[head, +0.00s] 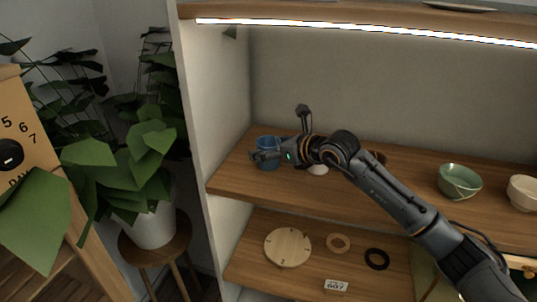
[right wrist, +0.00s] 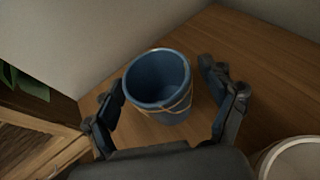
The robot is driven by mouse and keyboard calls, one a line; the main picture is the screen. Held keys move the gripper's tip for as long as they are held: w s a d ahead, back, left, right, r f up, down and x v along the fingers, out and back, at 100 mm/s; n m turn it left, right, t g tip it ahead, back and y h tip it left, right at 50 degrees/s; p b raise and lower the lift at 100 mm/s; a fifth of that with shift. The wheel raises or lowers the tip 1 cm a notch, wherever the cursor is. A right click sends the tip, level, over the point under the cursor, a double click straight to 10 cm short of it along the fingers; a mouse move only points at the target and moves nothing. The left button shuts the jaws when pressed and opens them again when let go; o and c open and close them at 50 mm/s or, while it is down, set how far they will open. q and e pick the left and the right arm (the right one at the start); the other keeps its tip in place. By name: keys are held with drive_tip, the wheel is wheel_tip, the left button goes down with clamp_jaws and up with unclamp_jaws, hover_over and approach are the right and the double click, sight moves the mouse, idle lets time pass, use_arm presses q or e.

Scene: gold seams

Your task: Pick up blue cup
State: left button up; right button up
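The blue cup (head: 268,143) stands upright near the left end of the upper wooden shelf (head: 235,181). My right gripper (head: 262,156) is at the cup and covers part of it in the head view. In the right wrist view, the cup (right wrist: 158,84) has gold seams and stands between the two spread fingers of my right gripper (right wrist: 166,98). The fingers are open, with a visible gap on the right side and a smaller one on the left. My left gripper is not in view.
A green bowl (head: 460,181) and a cream bowl (head: 524,192) stand farther right on the shelf. A white vessel (right wrist: 294,160) is close to my right gripper. The cabinet's side wall (head: 205,100) is left of the cup. A lower shelf holds a wooden disc (head: 288,247) and rings.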

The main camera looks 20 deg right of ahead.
drive_tip(key=c, duration=1.3)
drive_tip(key=shift+o, duration=0.2)
drive_tip(key=shift+r, duration=0.1)
